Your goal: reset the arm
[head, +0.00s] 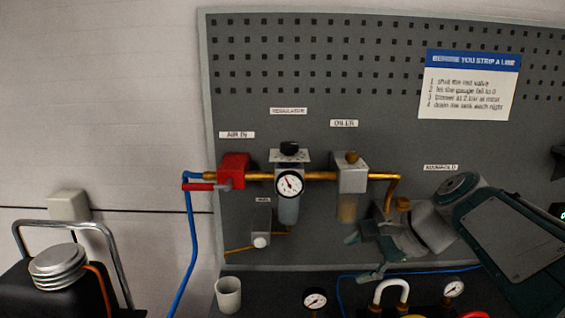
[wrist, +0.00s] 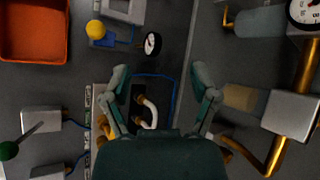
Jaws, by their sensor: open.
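My gripper (head: 362,257) reaches in from the right in the head view, low in front of the pegboard and below the oiler (head: 351,178). In the wrist view my gripper (wrist: 160,74) has its two fingers spread apart, with nothing between them. My arm comes from the lower right and hides part of the board under the manifold label (head: 440,168). The wrist view is turned sideways, with the oiler (wrist: 290,115) to the right of the fingers.
A red valve (head: 234,170), a regulator with a gauge (head: 289,184) and brass pipe line the pegboard (head: 330,60). A white cup (head: 228,294), a loose gauge (head: 315,300) and a white curved hose (head: 390,288) stand below. The wrist view shows an orange bin (wrist: 62,30).

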